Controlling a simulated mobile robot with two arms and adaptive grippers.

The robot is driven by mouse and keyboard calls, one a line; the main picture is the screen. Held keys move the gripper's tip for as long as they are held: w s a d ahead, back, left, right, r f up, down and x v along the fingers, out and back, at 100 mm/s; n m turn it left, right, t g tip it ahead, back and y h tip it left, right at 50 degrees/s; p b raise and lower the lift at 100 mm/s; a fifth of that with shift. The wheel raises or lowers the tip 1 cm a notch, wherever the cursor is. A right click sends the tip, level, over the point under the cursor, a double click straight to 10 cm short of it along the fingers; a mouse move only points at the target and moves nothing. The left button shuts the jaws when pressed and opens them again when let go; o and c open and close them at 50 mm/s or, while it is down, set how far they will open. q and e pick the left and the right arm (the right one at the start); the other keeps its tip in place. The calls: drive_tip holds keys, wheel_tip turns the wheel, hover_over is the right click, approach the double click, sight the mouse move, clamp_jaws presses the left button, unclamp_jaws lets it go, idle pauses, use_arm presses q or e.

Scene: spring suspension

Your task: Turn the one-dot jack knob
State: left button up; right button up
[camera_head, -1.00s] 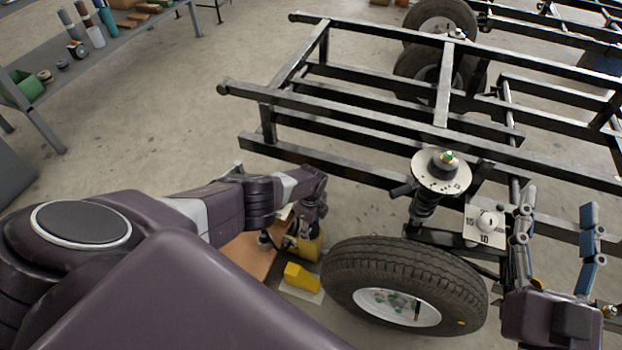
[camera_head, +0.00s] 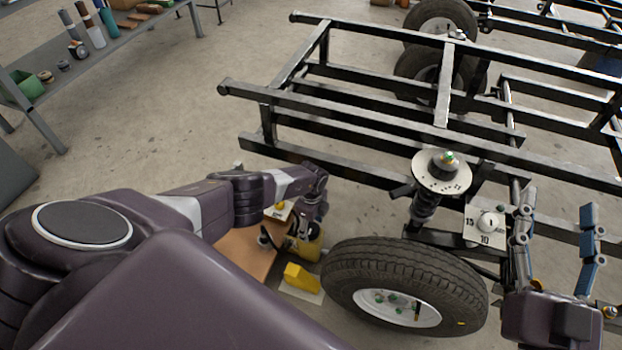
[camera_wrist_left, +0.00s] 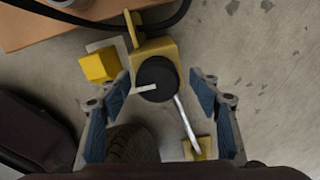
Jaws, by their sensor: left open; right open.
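A yellow jack (camera_head: 308,246) stands on the floor left of the near wheel. In the left wrist view, a round black knob (camera_wrist_left: 157,78) with a pale pointer bar sits on top of the jack's yellow body (camera_wrist_left: 152,50). I cannot make out any dot on it. My left gripper (camera_head: 305,222) is over the jack; in its wrist view the open fingers (camera_wrist_left: 162,98) stand on either side of the knob, apart from it. My right gripper (camera_head: 556,228) is open and empty, right of the numbered plate.
The near wheel (camera_head: 405,285) lies right of the jack. A spring unit with a round plate (camera_head: 442,172) and a numbered plate (camera_head: 484,237) stand by the black frame (camera_head: 350,122). A yellow block (camera_head: 299,278) lies close by. A cable (camera_wrist_left: 95,20) runs past the jack.

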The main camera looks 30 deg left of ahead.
sight(311, 228)
use_arm(q)
drive_tip(key=shift+s+r, duration=0.2)
drive_tip(key=shift+r, duration=0.65)
wheel_tip(311, 228, up, 9)
drive_tip(key=shift+r, duration=0.15)
idle(0.3)
